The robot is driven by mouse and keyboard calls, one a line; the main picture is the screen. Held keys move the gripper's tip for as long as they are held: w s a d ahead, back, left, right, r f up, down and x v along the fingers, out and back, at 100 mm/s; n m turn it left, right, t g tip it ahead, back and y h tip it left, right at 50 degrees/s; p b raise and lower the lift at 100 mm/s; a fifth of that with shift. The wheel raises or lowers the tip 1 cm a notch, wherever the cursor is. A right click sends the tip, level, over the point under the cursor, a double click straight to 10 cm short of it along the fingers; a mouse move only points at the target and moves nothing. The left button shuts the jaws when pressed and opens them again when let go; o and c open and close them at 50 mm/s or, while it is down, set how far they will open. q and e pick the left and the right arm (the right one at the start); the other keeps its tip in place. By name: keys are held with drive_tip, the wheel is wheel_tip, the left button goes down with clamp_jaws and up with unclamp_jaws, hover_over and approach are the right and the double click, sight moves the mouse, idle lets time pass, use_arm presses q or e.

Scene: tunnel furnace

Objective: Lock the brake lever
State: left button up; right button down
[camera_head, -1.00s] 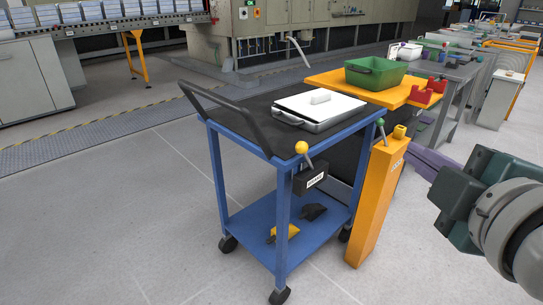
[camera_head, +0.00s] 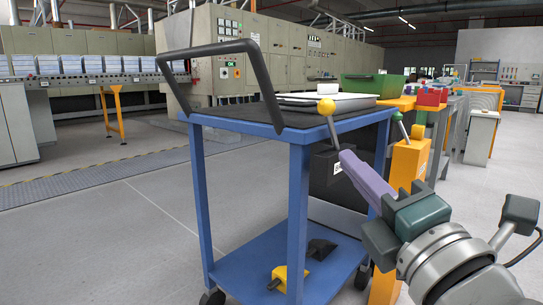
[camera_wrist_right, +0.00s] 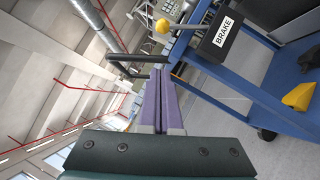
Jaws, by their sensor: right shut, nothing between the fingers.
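The brake lever, a thin rod with a yellow ball knob (camera_head: 326,107), rises from a black box (camera_head: 324,178) on the blue cart's post. In the right wrist view the knob (camera_wrist_right: 162,26) is upper middle, and its rod slants down to the box labelled BRAKE (camera_wrist_right: 221,43). My right gripper (camera_head: 345,157) has its purple fingers shut and empty. In the head view its fingertips overlap the box's right side, below the knob; contact cannot be told. In the right wrist view the fingertips (camera_wrist_right: 161,72) appear left of the box and below the knob. My left gripper is not in view.
The blue cart (camera_head: 298,215) has a black handle (camera_head: 256,62), a white tray (camera_head: 325,102) on top and a yellow pedal (camera_head: 288,279) below. An orange post (camera_head: 405,165) with a green-knobbed lever stands close by on the right. Floor at left is clear.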

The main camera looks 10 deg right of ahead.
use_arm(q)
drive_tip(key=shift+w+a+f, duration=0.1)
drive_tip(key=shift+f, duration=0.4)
use_arm(e)
drive_tip(key=shift+w+a+f, duration=0.15)
drive_tip(key=shift+f, duration=0.2)
drive_tip(key=b, duration=0.5)
approach(328, 121)
drive_tip(key=w+a+r, duration=0.3)
drive_tip(key=w+a, duration=0.1)
drive_tip(key=shift+w+d+r, duration=0.1)
drive_tip(key=shift+w+d, duration=0.45)
drive_tip(key=shift+d, duration=0.1)
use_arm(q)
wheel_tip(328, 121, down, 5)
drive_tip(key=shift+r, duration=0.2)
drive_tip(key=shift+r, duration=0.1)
